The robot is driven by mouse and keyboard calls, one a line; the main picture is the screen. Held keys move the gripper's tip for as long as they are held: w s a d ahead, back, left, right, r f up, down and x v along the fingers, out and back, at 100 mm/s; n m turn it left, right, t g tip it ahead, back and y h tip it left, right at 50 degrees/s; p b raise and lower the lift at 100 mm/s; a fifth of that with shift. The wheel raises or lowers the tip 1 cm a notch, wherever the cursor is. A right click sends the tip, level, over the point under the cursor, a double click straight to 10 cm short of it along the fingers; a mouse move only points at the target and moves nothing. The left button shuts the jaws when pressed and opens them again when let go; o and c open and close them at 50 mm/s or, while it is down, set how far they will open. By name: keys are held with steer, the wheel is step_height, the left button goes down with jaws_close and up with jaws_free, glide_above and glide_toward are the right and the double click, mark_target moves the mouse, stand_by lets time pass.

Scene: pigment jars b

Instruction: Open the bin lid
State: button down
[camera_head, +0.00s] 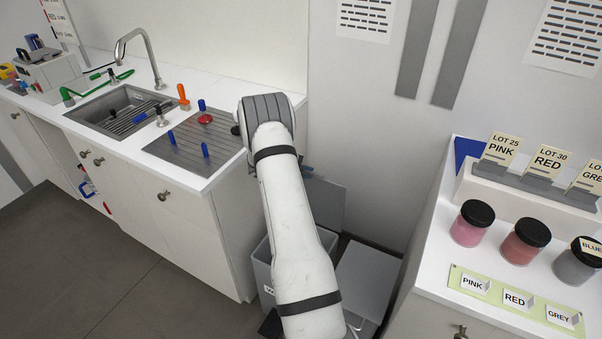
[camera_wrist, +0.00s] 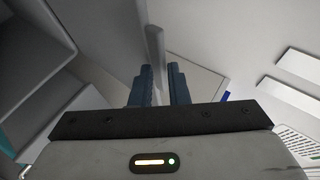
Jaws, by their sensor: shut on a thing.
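A grey bin (camera_head: 263,262) stands on the floor between the sink counter and the right-hand cabinet, partly hidden by my arm. A grey panel (camera_head: 326,204), which looks like its raised lid, stands tilted up behind it. In the wrist view my gripper (camera_wrist: 158,74) is shut on a thin grey bar (camera_wrist: 155,45). The bar appears to belong to the lid; I cannot tell whether it is a handle or an edge. An open grey box-like shape, probably the bin, shows at the left of the wrist view (camera_wrist: 28,62). My gripper is hidden behind my arm in the head view.
A second bin with a flat, light grey lid (camera_head: 368,278) stands to the right. The sink counter (camera_head: 228,158) with tools is close on the left. The right cabinet carries pigment jars (camera_head: 472,224) and label cards. The wall is close behind; open floor (camera_head: 90,260) lies front left.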

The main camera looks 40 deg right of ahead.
steer(key=shift+s+d+f, duration=0.1)
steer(key=shift+s+f, duration=0.15)
steer(key=shift+s, duration=0.1)
steer(key=c, duration=1.5)
jaws_free()
steer(key=shift+r, duration=0.1)
steer(key=shift+w+r, duration=0.1)
steer(key=shift+w, duration=0.05)
steer(key=shift+w+a+r, duration=0.1)
steer(key=shift+a+r, duration=0.15)
steer(key=shift+a, duration=0.1)
steer(key=v, duration=0.7)
steer(key=shift+b, duration=0.4)
